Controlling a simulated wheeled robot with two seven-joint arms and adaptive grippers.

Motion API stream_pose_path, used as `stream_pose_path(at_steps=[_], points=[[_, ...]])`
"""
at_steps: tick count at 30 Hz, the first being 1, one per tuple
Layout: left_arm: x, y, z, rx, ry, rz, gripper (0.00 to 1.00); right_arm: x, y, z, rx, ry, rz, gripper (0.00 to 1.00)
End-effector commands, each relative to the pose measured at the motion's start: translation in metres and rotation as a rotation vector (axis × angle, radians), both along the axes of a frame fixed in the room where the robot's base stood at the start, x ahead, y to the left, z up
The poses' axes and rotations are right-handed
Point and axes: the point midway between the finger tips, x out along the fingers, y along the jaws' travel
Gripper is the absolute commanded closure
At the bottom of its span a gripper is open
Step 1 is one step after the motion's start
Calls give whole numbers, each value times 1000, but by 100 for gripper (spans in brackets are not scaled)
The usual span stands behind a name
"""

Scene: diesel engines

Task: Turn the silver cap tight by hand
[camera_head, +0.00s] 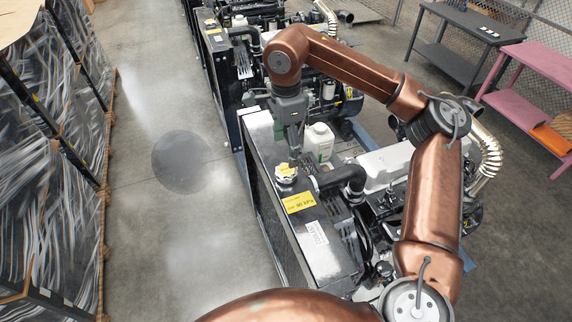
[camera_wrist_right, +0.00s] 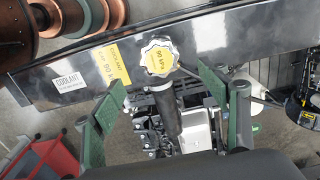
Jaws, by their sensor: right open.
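The silver cap (camera_head: 286,171) sits on top of the black radiator tank of the nearest engine, and a yellow label covers its top. My right gripper (camera_head: 291,150) points down just above the cap in the head view. In the right wrist view its green-padded fingers (camera_wrist_right: 163,90) are spread wide with nothing between them. The cap appears just beyond the fingertips, roughly centred between them, and I see no contact. My left gripper is not in view.
The radiator tank (camera_head: 329,262) carries yellow and white labels. A black hose (camera_head: 343,179) and a white reservoir (camera_head: 319,141) stand close to the cap. A wrapped pallet stack (camera_head: 45,165) is at left, beyond clear floor. A pink table (camera_head: 535,75) is at right.

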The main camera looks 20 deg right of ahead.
Motion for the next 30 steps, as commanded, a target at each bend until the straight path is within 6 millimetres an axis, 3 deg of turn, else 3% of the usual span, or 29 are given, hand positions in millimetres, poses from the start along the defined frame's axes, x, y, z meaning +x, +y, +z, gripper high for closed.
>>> stream_pose_path(at_steps=[15,22,30], points=[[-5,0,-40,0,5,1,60,-1,-1,-54,-1,1,-2,32],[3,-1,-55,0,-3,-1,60,-1,-1,-75,0,1,-2,32],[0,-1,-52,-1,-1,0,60,-3,-1,-72,0,0,-2,32]])
